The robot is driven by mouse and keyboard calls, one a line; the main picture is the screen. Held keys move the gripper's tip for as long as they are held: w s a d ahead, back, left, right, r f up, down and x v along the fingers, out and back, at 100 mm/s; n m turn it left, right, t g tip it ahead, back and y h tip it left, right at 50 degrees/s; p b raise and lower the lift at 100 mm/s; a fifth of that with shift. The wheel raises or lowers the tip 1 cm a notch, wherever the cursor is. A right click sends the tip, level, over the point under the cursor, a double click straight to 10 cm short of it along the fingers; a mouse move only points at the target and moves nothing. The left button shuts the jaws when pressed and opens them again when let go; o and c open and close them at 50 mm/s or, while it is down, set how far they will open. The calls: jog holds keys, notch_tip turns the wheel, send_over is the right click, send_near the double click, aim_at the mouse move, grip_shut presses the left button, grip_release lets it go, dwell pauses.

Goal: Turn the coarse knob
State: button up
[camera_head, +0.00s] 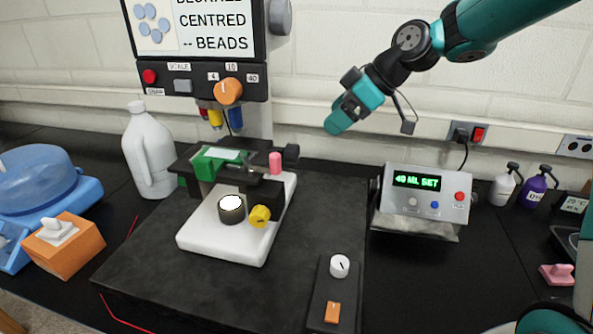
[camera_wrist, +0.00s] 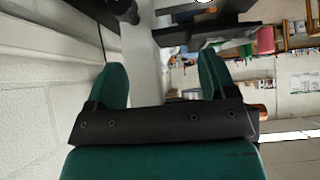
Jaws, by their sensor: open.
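A microscope-like instrument stands on the dark bench mat in the head view, with a white base (camera_head: 222,246) and a dark stage carrying a green-framed slide (camera_head: 218,160). A yellow knob (camera_head: 260,216) sits low on its near side, and a black knob (camera_head: 291,155) sticks out at its right beside a pink knob (camera_head: 275,162). No label shows which is the coarse knob. My gripper (camera_head: 340,120) is raised behind and right of the instrument, apart from every knob. In the wrist view its two green fingers (camera_wrist: 163,78) are spread with nothing between them.
Above the stage hangs a screen panel with an orange scale knob (camera_head: 228,91). A white jug (camera_head: 148,150) stands left; a box reading "40 ML SET" (camera_head: 420,195) stands right. A small controller (camera_head: 327,290) lies in front. The wall (camera_head: 330,55) is close behind my gripper.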

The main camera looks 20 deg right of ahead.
aim_at(298, 152)
jog(key=w+d+f+n+t, duration=0.1)
jog(key=w+d+f, duration=0.2)
jog(key=w+d, duration=0.1)
jog(key=p+x, duration=0.5)
jog(key=x, duration=1.1)
jog(key=shift+w+a+r, duration=0.1)
jog(key=shift+w+a, duration=0.2)
